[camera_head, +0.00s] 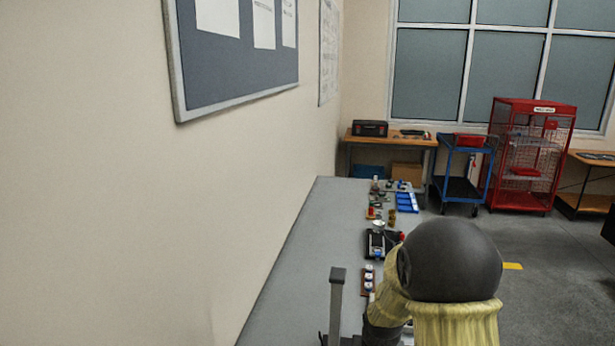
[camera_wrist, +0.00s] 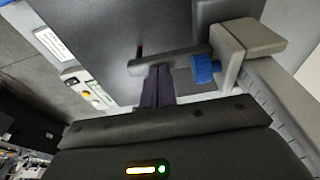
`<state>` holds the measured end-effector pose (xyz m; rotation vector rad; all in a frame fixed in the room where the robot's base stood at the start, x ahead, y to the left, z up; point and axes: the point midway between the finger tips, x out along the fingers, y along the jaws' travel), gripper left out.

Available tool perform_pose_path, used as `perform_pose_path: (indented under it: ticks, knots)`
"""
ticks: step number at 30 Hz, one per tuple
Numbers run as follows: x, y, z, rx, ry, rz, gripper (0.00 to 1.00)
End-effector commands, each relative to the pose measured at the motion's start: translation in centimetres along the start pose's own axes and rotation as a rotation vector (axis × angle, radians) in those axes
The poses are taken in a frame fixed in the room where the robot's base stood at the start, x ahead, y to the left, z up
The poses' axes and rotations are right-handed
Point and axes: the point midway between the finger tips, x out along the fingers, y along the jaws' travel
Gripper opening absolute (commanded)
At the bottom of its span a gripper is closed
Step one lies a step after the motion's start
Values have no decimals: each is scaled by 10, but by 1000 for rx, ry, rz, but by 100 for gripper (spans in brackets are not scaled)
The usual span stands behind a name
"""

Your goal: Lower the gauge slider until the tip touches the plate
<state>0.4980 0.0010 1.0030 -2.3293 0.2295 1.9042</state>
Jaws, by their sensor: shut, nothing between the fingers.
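In the wrist view, the gauge slider (camera_wrist: 230,52) is a grey block on a grey column with graduation marks (camera_wrist: 285,100). A blue knob (camera_wrist: 202,69) sits on it, and a flat grey arm (camera_wrist: 165,60) reaches left from it. A thin probe with a reddish tip (camera_wrist: 139,49) sticks out near the arm's end, over the dark plate (camera_wrist: 175,22). I cannot tell the gap between tip and plate. My gripper (camera_wrist: 157,72) is shut and empty, its dark fingertips right at the arm's edge; contact is unclear. In the head view, the gauge column (camera_head: 337,300) stands on the bench.
The grey bench (camera_head: 300,250) runs along the left wall. Several small items, including a blue tray (camera_head: 406,202) and a rack with white pieces (camera_head: 368,280), line its right side. A blue cart (camera_head: 462,180) and red cage (camera_head: 530,155) stand farther back. My arm hides part of the bench.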

Motion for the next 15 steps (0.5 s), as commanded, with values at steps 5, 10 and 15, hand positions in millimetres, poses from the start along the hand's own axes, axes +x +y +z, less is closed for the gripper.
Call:
perform_pose_path:
  ticks: [5, 10, 15]
  knots:
    - [-4, 0, -1, 0, 0, 0, 0]
    - [-14, 0, -3, 0, 0, 0, 0]
    - [-24, 0, -5, 0, 0, 0, 0]
